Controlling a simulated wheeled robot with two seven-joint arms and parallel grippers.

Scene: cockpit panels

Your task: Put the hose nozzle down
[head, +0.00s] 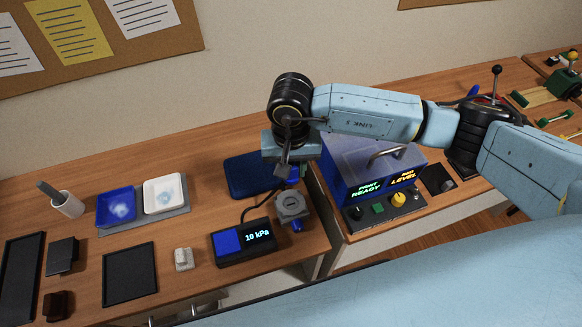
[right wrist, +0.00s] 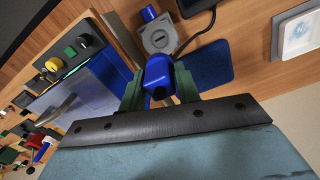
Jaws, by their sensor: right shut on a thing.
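My right gripper (head: 284,168) points down above the table, over the right edge of a dark blue pad (head: 248,177). In the right wrist view its green fingers (right wrist: 158,88) are shut on a blue hose nozzle (right wrist: 157,72). Most of the nozzle is hidden in the head view. A black hose (head: 252,204) runs from the gauge box (head: 243,241), reading 10 kPa, toward the nozzle. A round grey fitting (head: 291,205) with a blue end sits close by, on the front side of the gripper. I cannot tell whether the nozzle touches the pad. My left gripper is not in view.
A blue box with lit signs (head: 370,170) and a control panel (head: 385,210) stand to the right. Blue (head: 116,206) and white (head: 163,194) trays, a cup (head: 67,204) and black trays (head: 130,274) stand to the left. Wood between the trays and the pad is clear.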

